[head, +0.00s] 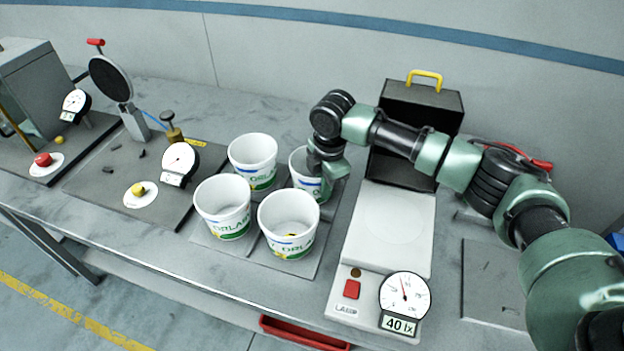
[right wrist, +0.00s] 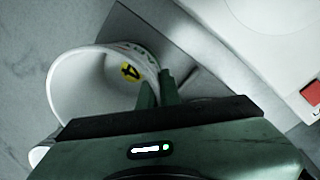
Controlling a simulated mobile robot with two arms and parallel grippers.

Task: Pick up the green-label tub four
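The tub marked 4 (right wrist: 85,85) is white; its inside shows in the right wrist view, with a yellow sticker reading 4 (right wrist: 130,72). In the head view it is the back right tub (head: 299,163) of the group, with green at its lower label, partly hidden by my gripper. My right gripper (right wrist: 157,92) has its two fingers close together on either side of the tub's wall at the rim, and looks shut on it. In the head view the right gripper (head: 325,172) points down at this tub's right side. My left gripper is not in view.
Three similar tubs stand close by: back left (head: 252,150), front left (head: 222,195) and front right (head: 288,210). A white scale-like device (head: 390,225) with a dial stands just right. A black box (head: 420,105) with a yellow handle stands behind it. Gauge fixtures (head: 180,160) stand left.

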